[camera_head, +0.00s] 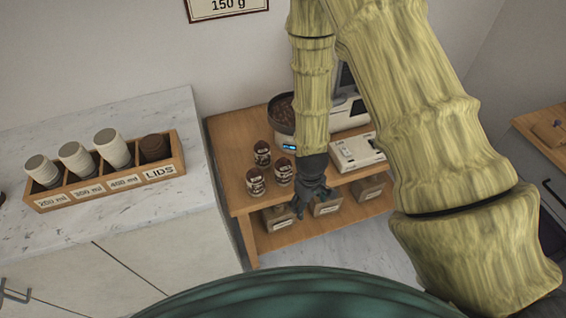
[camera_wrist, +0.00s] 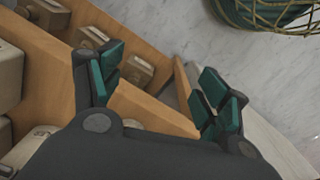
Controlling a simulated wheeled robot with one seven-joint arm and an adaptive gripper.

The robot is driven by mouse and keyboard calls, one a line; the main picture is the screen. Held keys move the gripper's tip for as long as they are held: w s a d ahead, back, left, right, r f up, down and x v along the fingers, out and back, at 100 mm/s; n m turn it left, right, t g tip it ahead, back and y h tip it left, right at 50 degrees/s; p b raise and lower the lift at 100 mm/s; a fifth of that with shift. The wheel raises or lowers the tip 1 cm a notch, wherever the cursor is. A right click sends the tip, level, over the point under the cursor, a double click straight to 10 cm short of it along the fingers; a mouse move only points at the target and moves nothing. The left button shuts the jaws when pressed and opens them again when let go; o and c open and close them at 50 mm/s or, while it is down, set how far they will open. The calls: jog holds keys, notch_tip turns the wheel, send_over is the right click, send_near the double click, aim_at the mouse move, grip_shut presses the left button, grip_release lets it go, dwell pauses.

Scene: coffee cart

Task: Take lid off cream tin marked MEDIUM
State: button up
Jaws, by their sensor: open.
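Three small dark tins with pale labels stand on the wooden cart's top in the head view: one at the back (camera_head: 262,153), one at the right (camera_head: 284,172) and one at the front left (camera_head: 256,182). Their print is too small to read, and I cannot tell any as the cream tin marked MEDIUM. My gripper (camera_head: 309,199) hangs fingers down at the cart's front edge, right of the tins and apart from them. In the wrist view my gripper (camera_wrist: 162,88) is open, with nothing between its fingers.
The wooden cart (camera_head: 237,196) also bears a dark bowl of beans (camera_head: 281,112) and a white device (camera_head: 356,152). Labelled tan packs (camera_head: 327,206) sit on its lower shelf. A marble counter (camera_head: 112,225) with a lids-and-cups rack (camera_head: 107,190) stands left. Beige blocky items (camera_wrist: 8,75) show in the wrist view.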

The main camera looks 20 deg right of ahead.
aim_at(284, 159)
jog(key=w+a+r+n, duration=0.3)
jog(key=w+r+n, duration=0.1)
jog(key=w+r, duration=1.1)
jog(key=shift+s+d+f+p, duration=0.15)
jog(key=shift+f+p, duration=0.1)
jog(key=shift+f, duration=0.5)
jog(key=shift+s+a+f+p, duration=0.1)
jog(key=shift+s+f+p, duration=0.15)
jog(key=shift+f, duration=0.5)
jog(key=shift+s+d+f+p, duration=0.1)
jog(key=shift+f+p, duration=0.15)
jog(key=shift+f, duration=0.5)
jog(key=shift+w+a+f+p, duration=0.2)
jog(key=shift+f+p, duration=0.25)
jog(key=shift+f, duration=0.15)
jog(key=shift+w+a+f+p, duration=0.1)
jog(key=shift+a+f+p, duration=0.05)
jog(key=shift+f+p, duration=0.35)
jog(key=shift+w+a+f+p, duration=0.1)
jog(key=shift+f+p, duration=0.35)
jog(key=shift+f, duration=1.1)
jog(key=c, duration=1)
